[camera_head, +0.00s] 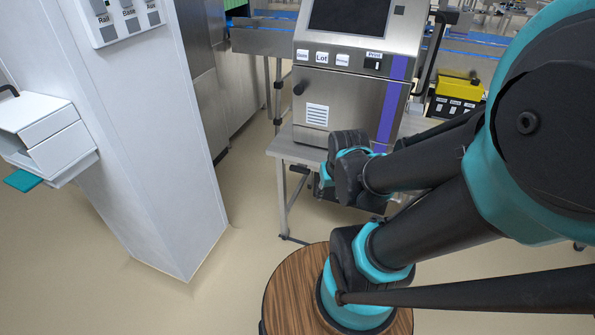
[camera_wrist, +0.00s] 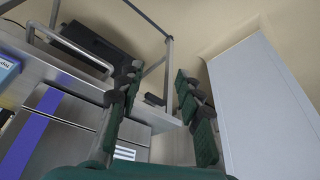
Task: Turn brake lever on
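A white panel with several grey levers or switches (camera_head: 125,12) is on the white pillar at the upper left of the head view. It is cut off by the top edge, and its small labels are hard to read, so I cannot tell surely which one is the brake lever. My gripper (camera_wrist: 158,100) shows in the wrist view with its two green-padded fingers apart and nothing between them. It is away from the panel. In the head view I cannot make out the fingers behind my arm. No lever shows in the wrist view.
The white pillar (camera_head: 140,130) stands at left, with a white box unit (camera_head: 45,135) beside it. A steel machine (camera_head: 345,95) with labelled buttons stands on a metal table (camera_head: 300,152). A round wooden stool-like top (camera_head: 290,295) is below. Floor between pillar and table is clear.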

